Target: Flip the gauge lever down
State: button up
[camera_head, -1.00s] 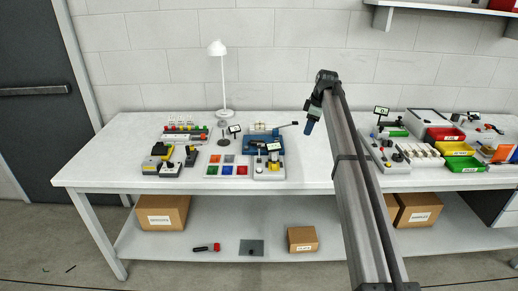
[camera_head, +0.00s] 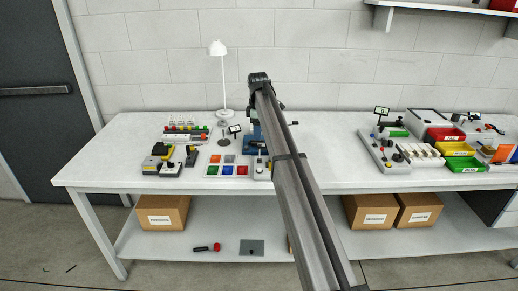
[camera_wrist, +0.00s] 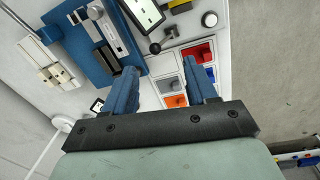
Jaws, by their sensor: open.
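A grey unit with a small display (camera_wrist: 145,12) shows at the top of the wrist view. A short lever with a black ball knob (camera_wrist: 156,48) sticks out beside the display; I take it for the gauge lever, but no label is readable. My gripper (camera_wrist: 158,68) is open and empty, its two blue fingers apart, with the knob just beyond the gap between them in the picture. I cannot tell the height between fingers and knob. In the head view, my arm hides the gripper and most of this unit (camera_head: 260,172).
A blue fixture with a metal slide (camera_wrist: 97,58) lies left of the lever in the wrist view. A tray of coloured squares (camera_head: 228,158) sits beside the unit. A white lamp (camera_head: 222,80) stands behind.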

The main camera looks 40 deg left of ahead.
aim_at(259, 147)
jog(key=f, duration=0.9)
jog(key=shift+w+a, duration=0.15)
jog(key=shift+w, duration=0.1)
